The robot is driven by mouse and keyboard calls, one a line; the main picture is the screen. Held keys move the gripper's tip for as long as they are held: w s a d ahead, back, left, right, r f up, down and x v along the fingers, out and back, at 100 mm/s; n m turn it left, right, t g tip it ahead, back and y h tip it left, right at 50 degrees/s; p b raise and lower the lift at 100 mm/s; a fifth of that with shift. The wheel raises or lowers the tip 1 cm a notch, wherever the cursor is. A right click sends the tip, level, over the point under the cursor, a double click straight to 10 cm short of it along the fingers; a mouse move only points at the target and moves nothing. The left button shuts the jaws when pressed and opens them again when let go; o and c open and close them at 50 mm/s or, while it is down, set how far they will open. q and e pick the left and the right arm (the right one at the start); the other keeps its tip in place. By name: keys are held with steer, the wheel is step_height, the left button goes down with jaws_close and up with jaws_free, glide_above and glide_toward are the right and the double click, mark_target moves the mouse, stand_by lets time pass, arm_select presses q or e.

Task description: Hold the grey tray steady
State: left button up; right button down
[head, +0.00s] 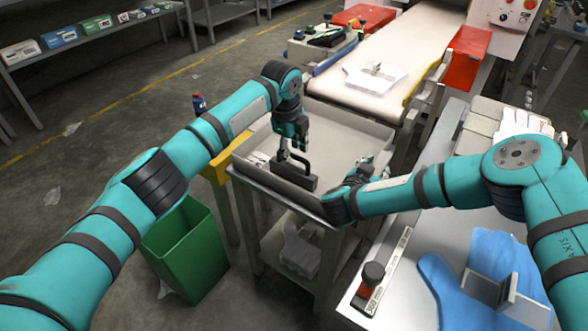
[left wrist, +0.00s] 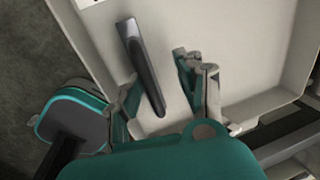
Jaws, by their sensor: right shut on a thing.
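The grey tray (head: 345,128) sits on a metal stand, its pale floor and walls also filling much of the left wrist view (left wrist: 250,60). A black handled tool (head: 294,178) stands in its near left part; its dark bar shows in the left wrist view (left wrist: 145,65). My left gripper (head: 291,150) points down over the tool, its fingers (left wrist: 160,95) apart on either side of the bar. My right gripper (head: 370,170) is at the tray's near right wall and is shut on it; its fingertips are partly hidden by the wrist.
A conveyor belt (head: 415,50) with a white item (head: 375,78) lies behind the tray. A green bin (head: 188,250) stands at left below my left arm. At right is a table with a blue glove (head: 440,285) and a black-knobbed device (head: 371,280).

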mark_target(288, 168)
arm_select(q)
step_height(288, 168, up, 12)
steer(key=s+a, duration=0.1)
steer(key=s, duration=0.1)
steer(key=shift+f, duration=0.15)
arm_select(e)
steer(key=c, duration=0.8)
jaws_free()
